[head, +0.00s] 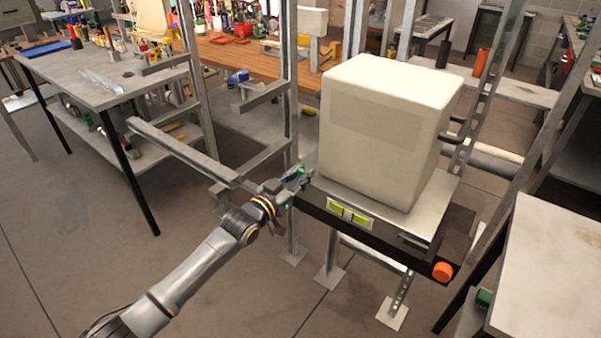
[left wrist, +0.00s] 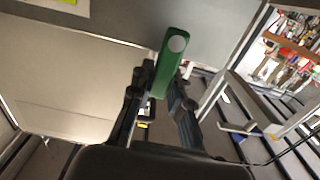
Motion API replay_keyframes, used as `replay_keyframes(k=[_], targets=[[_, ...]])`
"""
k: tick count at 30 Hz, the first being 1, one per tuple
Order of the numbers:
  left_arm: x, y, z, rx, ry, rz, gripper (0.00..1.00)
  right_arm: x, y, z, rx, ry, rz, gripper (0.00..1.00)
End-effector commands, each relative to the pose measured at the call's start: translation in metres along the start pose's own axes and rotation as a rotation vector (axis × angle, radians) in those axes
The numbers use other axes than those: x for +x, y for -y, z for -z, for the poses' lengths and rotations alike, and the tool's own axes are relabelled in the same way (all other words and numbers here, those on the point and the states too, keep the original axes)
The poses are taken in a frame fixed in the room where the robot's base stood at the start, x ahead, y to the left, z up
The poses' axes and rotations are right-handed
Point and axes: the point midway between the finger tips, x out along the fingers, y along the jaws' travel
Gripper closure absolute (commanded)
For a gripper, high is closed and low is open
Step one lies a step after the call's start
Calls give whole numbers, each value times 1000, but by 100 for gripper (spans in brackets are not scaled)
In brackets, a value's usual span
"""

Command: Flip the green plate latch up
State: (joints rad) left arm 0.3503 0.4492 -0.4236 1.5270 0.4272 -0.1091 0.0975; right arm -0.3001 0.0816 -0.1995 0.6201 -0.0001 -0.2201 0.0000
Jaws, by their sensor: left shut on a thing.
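The green plate latch (left wrist: 172,58) is a flat green bar with rounded ends and a pale round spot near its far end. My left gripper (left wrist: 163,88) is shut on the latch, with one finger on each side of its near part. In the head view, my left gripper (head: 298,180) is at the left front corner of the dark platform (head: 392,237) that bears a large cream box (head: 372,128). There the gripper mostly hides the latch, and only small bits of green show. My right gripper is in neither view.
Yellow-green display windows (head: 348,214) and an orange knob (head: 442,271) are on the platform's front. A metal frame post (head: 291,100) stands close behind my gripper. A grey workbench (head: 105,75) is at left. Open floor lies in front.

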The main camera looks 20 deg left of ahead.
Motion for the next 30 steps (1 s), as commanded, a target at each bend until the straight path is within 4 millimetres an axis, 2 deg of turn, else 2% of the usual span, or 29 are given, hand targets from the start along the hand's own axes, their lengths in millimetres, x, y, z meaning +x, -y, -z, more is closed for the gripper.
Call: replay_keyframes(k=[2,3,6,15,19,23,30], targets=[[0,0,0,4,0,0,100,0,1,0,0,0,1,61],[0,0,0,4,0,0,79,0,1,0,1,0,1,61],[0,0,0,3,0,0,58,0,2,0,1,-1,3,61],[-1,0,0,0,0,0,58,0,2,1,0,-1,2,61],[-10,0,-2,-1,1,0,58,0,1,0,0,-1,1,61],[-32,0,-2,1,3,0,58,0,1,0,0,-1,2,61],[-82,0,-2,2,3,-1,58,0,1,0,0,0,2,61]])
